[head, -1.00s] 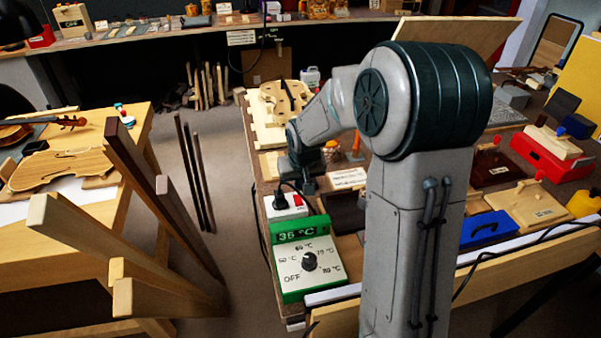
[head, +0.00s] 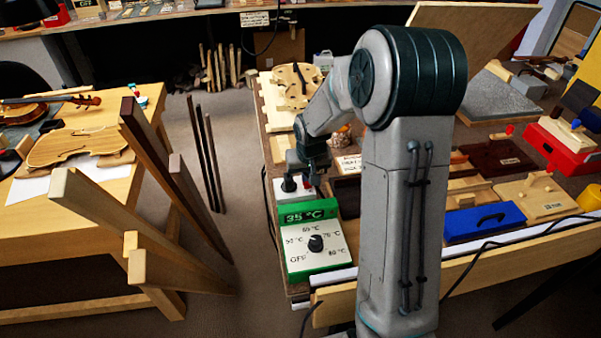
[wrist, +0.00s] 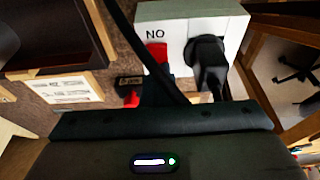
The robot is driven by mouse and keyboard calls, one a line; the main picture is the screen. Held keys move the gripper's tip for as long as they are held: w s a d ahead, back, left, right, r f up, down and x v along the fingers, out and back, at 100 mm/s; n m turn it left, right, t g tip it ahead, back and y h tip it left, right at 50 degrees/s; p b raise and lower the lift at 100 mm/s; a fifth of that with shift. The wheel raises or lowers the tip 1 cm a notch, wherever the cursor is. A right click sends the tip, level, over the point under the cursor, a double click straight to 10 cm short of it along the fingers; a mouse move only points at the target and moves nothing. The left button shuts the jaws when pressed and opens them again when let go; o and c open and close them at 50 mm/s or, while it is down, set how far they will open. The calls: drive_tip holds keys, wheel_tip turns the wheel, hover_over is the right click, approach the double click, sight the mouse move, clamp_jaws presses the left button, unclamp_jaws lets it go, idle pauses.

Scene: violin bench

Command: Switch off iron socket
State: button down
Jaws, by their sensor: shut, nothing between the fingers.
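The iron socket (head: 282,194) is a small white box behind the green thermostat, with a black plug (head: 289,184) in it. In the wrist view the socket (wrist: 178,13) is at the top, with upside-down "ON" lettering, a red switch (wrist: 157,52) and the black plug (wrist: 207,62) to its right. My gripper (head: 316,182) is shut and empty, pointing down at the socket's right side. In the wrist view its dark fingers (wrist: 157,88) appear just below the red switch; I cannot tell whether they touch it. The switch's exact position is unclear.
The green thermostat (head: 313,240) reads 35 °C, its knob near the middle of the dial. A black cable (wrist: 140,45) crosses the wrist view beside the switch. A violin body (head: 297,86) lies behind. Upright wooden strips (head: 150,150) stand left across a floor gap.

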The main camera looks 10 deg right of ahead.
drive_tip(key=shift+s+d+f, duration=0.15)
drive_tip(key=shift+s+d, duration=0.05)
drive_tip(key=shift+s+f, duration=0.1)
drive_tip(key=shift+s, duration=0.7)
drive_tip(key=shift+a+r, duration=0.1)
drive_tip(key=shift+r, duration=0.3)
drive_tip(key=p+v, duration=0.2)
drive_tip(key=v, duration=1.1)
drive_tip(key=shift+r+p, duration=0.25)
drive_tip(key=shift+p, duration=0.1)
drive_tip(key=shift+w, duration=0.15)
